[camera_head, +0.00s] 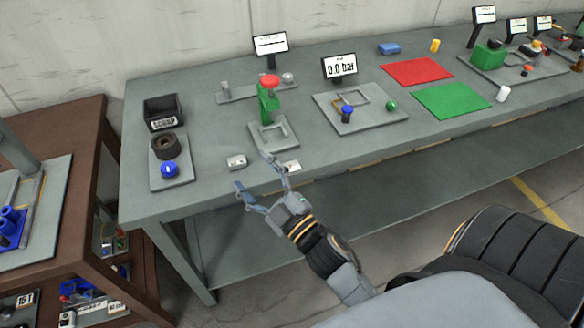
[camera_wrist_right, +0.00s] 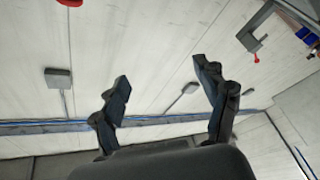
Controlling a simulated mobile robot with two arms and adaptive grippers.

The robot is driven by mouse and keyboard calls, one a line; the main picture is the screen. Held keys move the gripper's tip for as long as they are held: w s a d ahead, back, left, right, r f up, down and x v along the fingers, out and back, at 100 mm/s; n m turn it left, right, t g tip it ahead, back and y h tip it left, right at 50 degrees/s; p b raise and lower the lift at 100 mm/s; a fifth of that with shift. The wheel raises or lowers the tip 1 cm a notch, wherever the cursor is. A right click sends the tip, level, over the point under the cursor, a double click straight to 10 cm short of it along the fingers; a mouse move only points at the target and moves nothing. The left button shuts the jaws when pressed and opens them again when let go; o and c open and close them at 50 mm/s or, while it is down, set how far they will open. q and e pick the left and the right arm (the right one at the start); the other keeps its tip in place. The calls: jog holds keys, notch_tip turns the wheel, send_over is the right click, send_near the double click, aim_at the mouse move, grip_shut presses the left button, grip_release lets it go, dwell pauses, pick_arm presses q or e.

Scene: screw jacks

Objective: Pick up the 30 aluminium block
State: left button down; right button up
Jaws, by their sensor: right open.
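A small silver block (camera_head: 236,162) lies on the grey workbench near its front edge, left of my right gripper's fingertips. A second small pale block or plate with dark markings (camera_head: 291,167) lies to the right, partly behind a finger. The markings are too small to read, so I cannot tell which is the 30 block. My right gripper (camera_head: 254,172) is open and empty at the bench's front edge, its fingers spread between the two pieces. In the right wrist view the open fingers (camera_wrist_right: 160,74) have nothing between them, and no block shows. My left gripper is out of view.
Behind stands a green press with a red knob (camera_head: 268,98). A plate with a blue knob (camera_head: 346,112) is to its right. A black bin (camera_head: 163,112) and a dark ring (camera_head: 166,147) are at left. Red (camera_head: 416,71) and green (camera_head: 452,100) mats lie right.

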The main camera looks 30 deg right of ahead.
jog(key=s+d+f+m+g+h, duration=0.4)
jog(key=s+d+f+m+h, duration=0.25)
jog(key=d+f+m, duration=0.55)
jog(key=m+p, duration=0.1)
send_near(293, 171)
jog(key=r+x, duration=0.1)
jog(key=x, duration=0.4)
jog(key=shift+g, duration=0.3)
jog(key=x, duration=0.1)
jog(key=p+x, duration=0.1)
jog(key=x, duration=0.2)
jog(key=shift+w+f, duration=0.1)
jog(key=shift+f, duration=0.2)
jog(key=shift+w+d+f, duration=0.1)
jog(key=shift+w+f, duration=0.05)
jog(key=shift+w, duration=0.35)
jog(key=c, duration=1.3)
